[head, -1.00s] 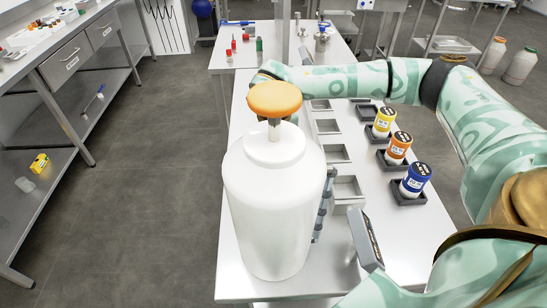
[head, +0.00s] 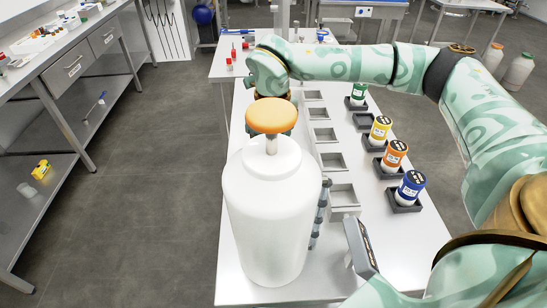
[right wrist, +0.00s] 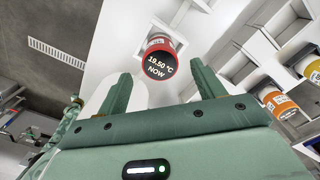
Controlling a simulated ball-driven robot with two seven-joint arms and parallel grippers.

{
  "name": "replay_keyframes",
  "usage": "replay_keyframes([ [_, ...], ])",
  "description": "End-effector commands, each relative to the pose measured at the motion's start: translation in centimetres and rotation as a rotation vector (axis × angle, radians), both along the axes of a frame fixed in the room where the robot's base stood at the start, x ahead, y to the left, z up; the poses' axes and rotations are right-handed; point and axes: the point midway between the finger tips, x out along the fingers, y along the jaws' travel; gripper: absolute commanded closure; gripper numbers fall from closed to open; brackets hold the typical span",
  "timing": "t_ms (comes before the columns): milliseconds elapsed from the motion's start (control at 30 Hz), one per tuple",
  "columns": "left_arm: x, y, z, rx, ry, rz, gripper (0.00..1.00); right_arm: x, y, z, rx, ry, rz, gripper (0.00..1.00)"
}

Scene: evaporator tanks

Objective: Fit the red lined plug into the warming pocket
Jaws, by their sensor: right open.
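In the right wrist view the red plug (right wrist: 158,64) has a round dark top reading "19.50 °C NOW" and a red rim over a paler body. My right gripper (right wrist: 160,80) is open, its two fingers pointing towards the plug, one on each side of it in the picture; contact cannot be judged. In the head view the plug and fingertips are hidden behind the white tank (head: 268,215) and its orange knob (head: 270,117). Grey open pockets (head: 343,207) run in a row right of the tank. An empty dark square holder (head: 369,125) lies further right. My left gripper is not in view.
Green (head: 359,92), yellow (head: 380,129), orange (head: 395,152) and blue (head: 411,185) plugs stand in dark holders on the right. A tilted grey panel (head: 361,247) stands near the front. The floor left of the table is clear.

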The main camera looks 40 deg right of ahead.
Motion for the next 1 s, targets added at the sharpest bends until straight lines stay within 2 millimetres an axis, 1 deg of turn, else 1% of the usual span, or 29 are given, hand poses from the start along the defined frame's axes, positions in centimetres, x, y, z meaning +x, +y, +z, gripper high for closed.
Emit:
replay_keyframes([
  [33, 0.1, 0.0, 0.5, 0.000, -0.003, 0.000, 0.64, 0.0, 0.0, 1.5, 0.000, -0.004, -0.001, 0.32],
  [100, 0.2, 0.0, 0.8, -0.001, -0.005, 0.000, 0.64, 0.0, 0.0, 2.8, 0.001, -0.003, 0.000, 0.32],
  [233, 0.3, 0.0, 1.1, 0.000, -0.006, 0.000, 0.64, 0.0, 0.0, 4.4, 0.000, 0.000, -0.001, 0.32],
  [400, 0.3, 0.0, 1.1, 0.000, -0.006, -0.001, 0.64, 0.0, 0.0, 5.1, 0.000, 0.001, 0.000, 0.32],
  [867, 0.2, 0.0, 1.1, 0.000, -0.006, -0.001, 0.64, 0.0, 0.0, 5.1, 0.000, 0.001, 0.000, 0.32],
  [933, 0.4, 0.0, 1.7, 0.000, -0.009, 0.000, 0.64, -0.1, 0.0, 5.8, 0.000, -0.002, 0.000, 0.32],
  [967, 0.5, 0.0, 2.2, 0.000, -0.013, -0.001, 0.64, -0.1, 0.0, 6.5, 0.000, -0.006, 0.000, 0.32],
  [1000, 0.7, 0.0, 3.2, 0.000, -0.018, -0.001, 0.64, -0.2, 0.0, 7.7, 0.000, -0.011, 0.000, 0.32],
])
